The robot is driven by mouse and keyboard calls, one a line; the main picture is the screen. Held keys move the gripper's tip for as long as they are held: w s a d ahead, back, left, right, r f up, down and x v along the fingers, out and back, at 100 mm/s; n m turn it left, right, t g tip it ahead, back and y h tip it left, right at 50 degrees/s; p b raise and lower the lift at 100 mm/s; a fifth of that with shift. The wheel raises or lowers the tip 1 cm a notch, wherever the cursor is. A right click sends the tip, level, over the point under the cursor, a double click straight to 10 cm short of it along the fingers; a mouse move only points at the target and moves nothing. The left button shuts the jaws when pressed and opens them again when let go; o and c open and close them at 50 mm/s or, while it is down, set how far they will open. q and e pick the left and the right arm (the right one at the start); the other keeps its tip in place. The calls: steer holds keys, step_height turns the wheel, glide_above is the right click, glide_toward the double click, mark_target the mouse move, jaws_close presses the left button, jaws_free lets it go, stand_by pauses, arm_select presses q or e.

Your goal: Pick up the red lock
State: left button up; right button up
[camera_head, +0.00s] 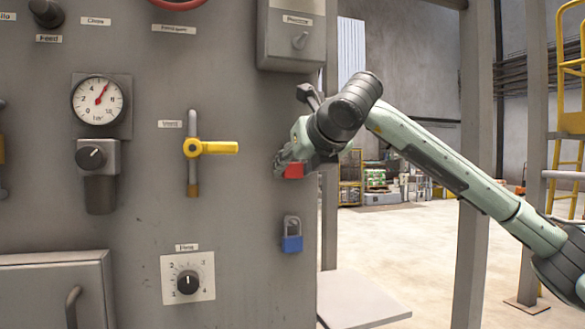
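The red lock (294,171) is at the right edge of the grey panel, above a blue padlock. Only part of its red body shows; its upper part is hidden by my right gripper. My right gripper (284,164) is right at the red lock, with its fingers pointing down and left toward the panel. The fingers are small and overlap the lock, so I cannot tell whether they are closed on it. My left gripper is not in view.
The blue padlock (292,236) hangs on the panel just below. A yellow-handled valve (208,147) sticks out to the left. A grey switch box (292,34) is above. A pale shelf (358,299) juts out at lower right. Open floor lies beyond.

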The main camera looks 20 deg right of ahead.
steer(key=c, duration=0.7)
steer(key=shift+r, duration=0.1)
